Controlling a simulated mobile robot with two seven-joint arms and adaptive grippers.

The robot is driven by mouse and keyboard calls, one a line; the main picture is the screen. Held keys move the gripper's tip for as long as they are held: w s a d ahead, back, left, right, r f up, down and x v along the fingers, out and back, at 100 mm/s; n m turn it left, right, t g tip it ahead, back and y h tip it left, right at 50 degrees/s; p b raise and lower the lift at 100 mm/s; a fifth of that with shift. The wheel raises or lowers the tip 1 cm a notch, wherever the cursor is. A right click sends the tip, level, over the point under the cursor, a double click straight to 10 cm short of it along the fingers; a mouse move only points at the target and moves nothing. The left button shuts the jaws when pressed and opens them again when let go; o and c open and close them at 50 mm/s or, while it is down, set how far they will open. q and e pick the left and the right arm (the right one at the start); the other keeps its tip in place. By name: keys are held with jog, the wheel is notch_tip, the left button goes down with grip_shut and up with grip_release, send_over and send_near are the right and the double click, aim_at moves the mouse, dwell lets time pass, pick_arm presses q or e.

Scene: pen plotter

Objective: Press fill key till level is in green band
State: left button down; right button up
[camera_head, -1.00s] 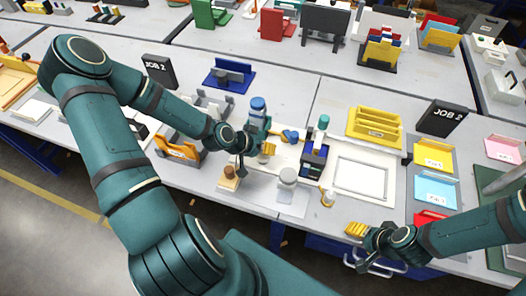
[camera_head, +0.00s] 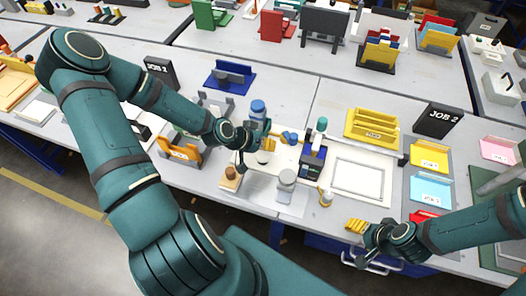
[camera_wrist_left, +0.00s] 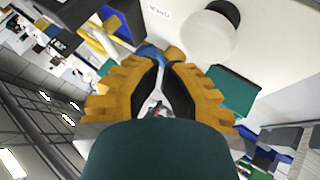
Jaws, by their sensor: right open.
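My left gripper (camera_head: 268,143) is over the white board in the middle of the bench, beside a blue-capped bottle (camera_head: 258,108). A dark blue device with a teal top (camera_head: 313,160) stands to the right of the gripper. I cannot make out the fill key, the level or a green band. My right gripper (camera_head: 358,226) is open and empty at the front edge.
An orange holder (camera_head: 180,153) is at the left. A white framed sheet (camera_head: 362,177) and a yellow tray (camera_head: 372,128) are at the right.

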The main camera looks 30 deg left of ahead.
aim_at(266, 154)
pick_arm(q)
jog(key=shift+r+p, duration=1.5)
jog(key=shift+r, duration=0.55)
pick_arm(e)
jog(key=shift+r, duration=1.8)
pick_arm(q)
jog(key=shift+f, duration=0.1)
jog(key=shift+s, duration=0.1)
pick_arm(e)
jog(key=shift+f, duration=0.1)
